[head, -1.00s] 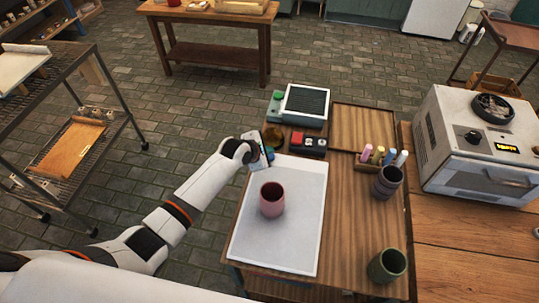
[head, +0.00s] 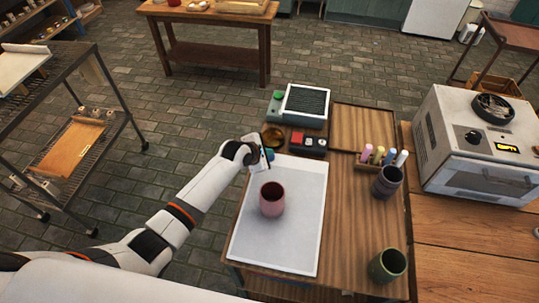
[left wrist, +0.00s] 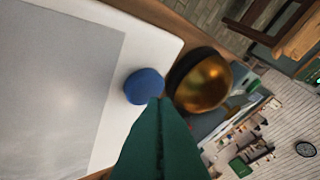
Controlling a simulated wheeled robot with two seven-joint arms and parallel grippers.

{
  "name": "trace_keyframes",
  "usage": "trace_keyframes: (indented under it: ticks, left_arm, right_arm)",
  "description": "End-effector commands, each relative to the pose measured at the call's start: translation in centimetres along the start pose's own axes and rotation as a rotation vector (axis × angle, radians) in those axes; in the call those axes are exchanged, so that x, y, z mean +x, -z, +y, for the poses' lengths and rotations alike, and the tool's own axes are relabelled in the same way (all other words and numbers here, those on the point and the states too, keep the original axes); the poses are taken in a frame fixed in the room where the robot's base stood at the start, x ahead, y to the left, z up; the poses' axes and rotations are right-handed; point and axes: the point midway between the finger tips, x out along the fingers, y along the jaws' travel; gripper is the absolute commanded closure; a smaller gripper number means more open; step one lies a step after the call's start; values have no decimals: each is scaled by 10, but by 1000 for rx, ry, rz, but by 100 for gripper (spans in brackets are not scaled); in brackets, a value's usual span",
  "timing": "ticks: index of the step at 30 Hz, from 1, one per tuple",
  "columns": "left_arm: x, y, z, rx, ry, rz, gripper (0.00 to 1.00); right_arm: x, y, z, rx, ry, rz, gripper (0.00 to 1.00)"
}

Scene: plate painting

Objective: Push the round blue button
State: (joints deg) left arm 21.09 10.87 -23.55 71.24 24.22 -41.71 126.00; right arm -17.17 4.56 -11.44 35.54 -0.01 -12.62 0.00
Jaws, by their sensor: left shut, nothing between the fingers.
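The round blue button (left wrist: 143,86) sits on the white border of the work board (left wrist: 128,48), close to a shiny gold dome (left wrist: 200,80). In the head view the blue button (head: 271,154) is partly hidden by my left gripper at the board's far left corner. My left gripper (head: 266,164) is shut and empty. In the left wrist view its green fingers (left wrist: 160,104) end right beside the button's lower edge. I cannot tell whether they touch it. My right gripper is not in view.
A pink cup (head: 272,200) stands on the board (head: 295,235). Behind are a red-and-black button box (head: 309,142) and a grey device with a dark grille (head: 304,103). A white kiln (head: 470,150) is farther right.

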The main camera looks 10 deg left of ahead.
Motion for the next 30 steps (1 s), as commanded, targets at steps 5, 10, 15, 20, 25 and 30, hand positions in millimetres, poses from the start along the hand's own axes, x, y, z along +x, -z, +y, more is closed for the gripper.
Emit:
trace_keyframes:
  ticks: [5,10,15,20,25,30]
  left_arm:
    - [2,-1,2,-1,-1,0,100]
    - [3,-2,3,-1,-1,0,100]
    - [5,-3,4,-1,-1,0,100]
    - [6,-4,5,-1,-1,0,100]
    - [6,-4,5,-1,-1,0,100]
    - [2,-1,1,-1,-1,0,100]
  right_arm:
    - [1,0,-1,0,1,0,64]
    - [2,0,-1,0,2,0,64]
    - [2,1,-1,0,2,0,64]
    - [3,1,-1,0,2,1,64]
    - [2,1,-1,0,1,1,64]
    - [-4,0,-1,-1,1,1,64]
